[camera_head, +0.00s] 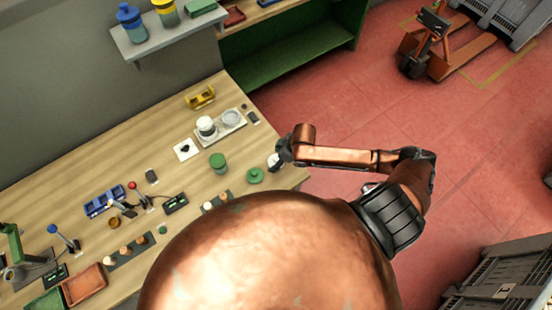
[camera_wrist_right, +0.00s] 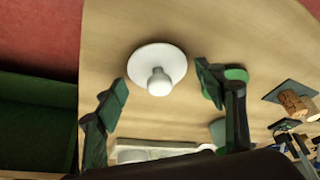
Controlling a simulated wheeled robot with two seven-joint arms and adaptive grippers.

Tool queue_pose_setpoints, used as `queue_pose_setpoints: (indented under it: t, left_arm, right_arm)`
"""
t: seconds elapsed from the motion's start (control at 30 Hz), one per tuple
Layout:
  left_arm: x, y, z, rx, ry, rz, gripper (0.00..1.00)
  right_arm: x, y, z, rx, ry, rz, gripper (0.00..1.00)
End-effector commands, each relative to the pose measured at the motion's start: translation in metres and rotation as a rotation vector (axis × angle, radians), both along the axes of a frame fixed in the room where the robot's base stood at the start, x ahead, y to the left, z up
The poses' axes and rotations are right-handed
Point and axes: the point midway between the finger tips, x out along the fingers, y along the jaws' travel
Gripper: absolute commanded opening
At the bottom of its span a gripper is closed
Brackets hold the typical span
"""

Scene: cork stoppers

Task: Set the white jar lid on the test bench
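The white jar lid (camera_wrist_right: 170,60) shows in the right wrist view as a round white disc with a ball knob facing the camera. It lies on the bare wood of the bench (camera_wrist_right: 120,30). My right gripper (camera_wrist_right: 160,82) is open, with one finger on each side of the lid and a gap to both. In the head view the white lid (camera_head: 272,160) is a small pale spot at the bench's right edge, partly hidden by my right gripper (camera_head: 279,158). My left gripper is not in view.
A green jar (camera_head: 218,163) and a green lid (camera_head: 255,176) are left of the gripper. Several corks and small devices line the front. My copper body hides part of the bench.

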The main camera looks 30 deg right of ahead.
Motion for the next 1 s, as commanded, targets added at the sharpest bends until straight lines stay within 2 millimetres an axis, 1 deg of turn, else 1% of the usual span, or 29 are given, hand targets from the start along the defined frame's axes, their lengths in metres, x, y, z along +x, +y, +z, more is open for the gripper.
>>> queue_pose_setpoints:
  t: [0.27, 0.37, 0.43, 0.57, 0.8, 0.9, 1.0]
  left_arm:
    - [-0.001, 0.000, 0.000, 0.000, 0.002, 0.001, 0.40]
    - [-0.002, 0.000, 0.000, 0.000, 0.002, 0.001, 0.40]
    - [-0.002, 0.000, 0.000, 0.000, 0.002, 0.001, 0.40]
    - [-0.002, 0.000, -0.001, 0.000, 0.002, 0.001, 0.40]
    - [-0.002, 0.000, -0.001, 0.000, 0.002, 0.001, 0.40]
    - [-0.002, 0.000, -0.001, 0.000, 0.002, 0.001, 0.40]
    - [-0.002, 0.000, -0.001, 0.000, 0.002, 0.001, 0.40]
  right_arm:
    - [0.000, 0.000, 0.000, 0.000, 0.000, 0.000, 0.68]
    - [0.000, -0.001, 0.004, -0.001, -0.001, 0.001, 0.68]
    - [-0.002, -0.003, 0.010, -0.001, -0.001, 0.001, 0.68]
    - [-0.009, -0.009, 0.032, -0.002, -0.003, 0.002, 0.68]
    - [-0.023, -0.022, 0.078, -0.002, -0.002, 0.001, 0.68]
    - [-0.028, -0.027, 0.094, -0.002, 0.000, -0.001, 0.68]
    - [-0.031, -0.029, 0.105, -0.001, 0.000, 0.000, 0.68]
